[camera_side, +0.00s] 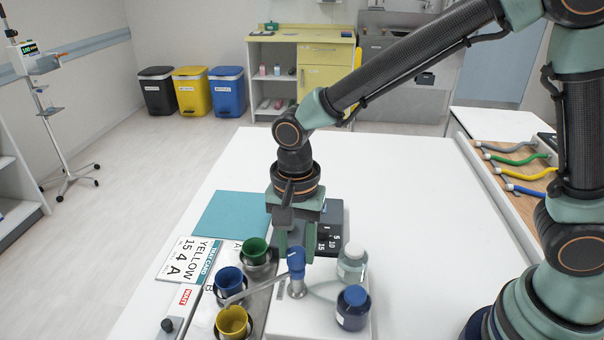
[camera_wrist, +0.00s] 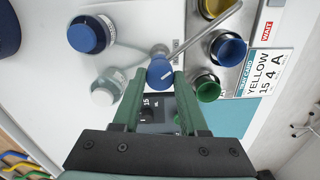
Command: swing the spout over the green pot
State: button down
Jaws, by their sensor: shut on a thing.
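The green pot (camera_side: 256,250) is the far one in a row of three in the metal rack (camera_side: 262,300); it also shows in the wrist view (camera_wrist: 207,90). The blue pot (camera_side: 228,280) is in the middle and the yellow pot (camera_side: 233,321) is nearest the side camera. The thin metal spout (camera_side: 244,293) runs from the tap post toward the gap between the blue and yellow pots. My gripper (camera_side: 294,252) points down with its fingertips shut on the blue knob (camera_wrist: 160,72) on top of the post. The fingers partly hide the knob in the side view.
A white-capped clear bottle (camera_side: 352,263) and a blue-capped bottle (camera_side: 353,307) stand close right of the post. A dark dial box (camera_side: 330,225) is behind. A YELLOW 15 4 A card (camera_side: 190,259) and a teal mat (camera_side: 231,217) lie left. The white table is clear farther back.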

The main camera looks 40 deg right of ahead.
jog(key=m, duration=0.7)
jog(key=shift+r, duration=0.1)
jog(key=m, duration=0.4)
jog(key=shift+m, duration=2.1)
jog(key=shift+c, duration=2.2)
grip_release()
notch_tip(320, 180, up, 12)
